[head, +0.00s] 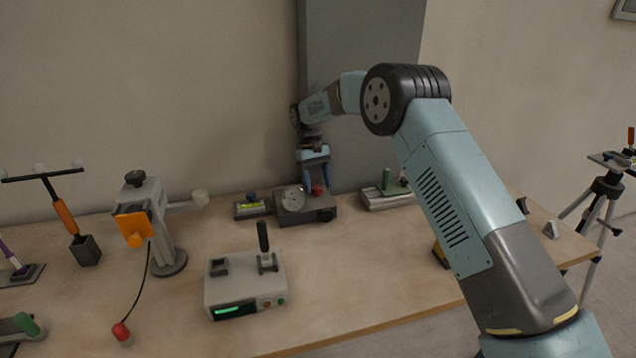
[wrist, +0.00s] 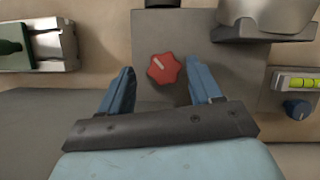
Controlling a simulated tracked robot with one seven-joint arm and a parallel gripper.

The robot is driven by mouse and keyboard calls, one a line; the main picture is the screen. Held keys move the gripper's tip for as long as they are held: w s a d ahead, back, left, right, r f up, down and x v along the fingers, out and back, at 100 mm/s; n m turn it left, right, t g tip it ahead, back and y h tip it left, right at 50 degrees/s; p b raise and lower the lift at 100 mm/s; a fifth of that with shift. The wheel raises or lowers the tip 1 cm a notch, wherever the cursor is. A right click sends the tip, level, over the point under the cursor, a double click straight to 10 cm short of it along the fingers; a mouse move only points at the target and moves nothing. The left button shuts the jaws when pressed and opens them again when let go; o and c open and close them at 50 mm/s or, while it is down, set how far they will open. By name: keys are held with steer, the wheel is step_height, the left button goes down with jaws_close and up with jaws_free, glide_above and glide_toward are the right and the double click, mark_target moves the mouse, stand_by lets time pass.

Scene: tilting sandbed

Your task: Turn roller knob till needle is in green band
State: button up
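A grey device (head: 300,214) stands near the back of the table, with a round pale dial (head: 293,199) on top. A red lobed knob (head: 318,190) sits beside the dial; it also shows in the wrist view (wrist: 165,68). A black knob (head: 327,215) sits at the device's right front corner. Which knob is the roller knob I cannot tell. The needle and green band are too small to make out. My gripper (head: 315,181) points down over the red knob. In the wrist view its blue fingers (wrist: 162,84) are apart on both sides of it, seemingly not touching.
A level (head: 252,207) with a yellow-green vial and blue knob stands left of the device. A metal block with a green part (head: 386,190) is to its right. A white box with a black lever (head: 245,288) stands in front. An orange-fronted stand (head: 150,225) is further left.

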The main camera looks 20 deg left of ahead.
steer(key=shift+s+a, duration=0.1)
steer(key=shift+a+r, duration=0.15)
steer(key=shift+r, duration=0.3)
steer(key=shift+w+v, duration=0.15)
steer(key=shift+v, duration=1.45)
steer(key=shift+w+v, duration=0.15)
steer(key=shift+v, duration=1.45)
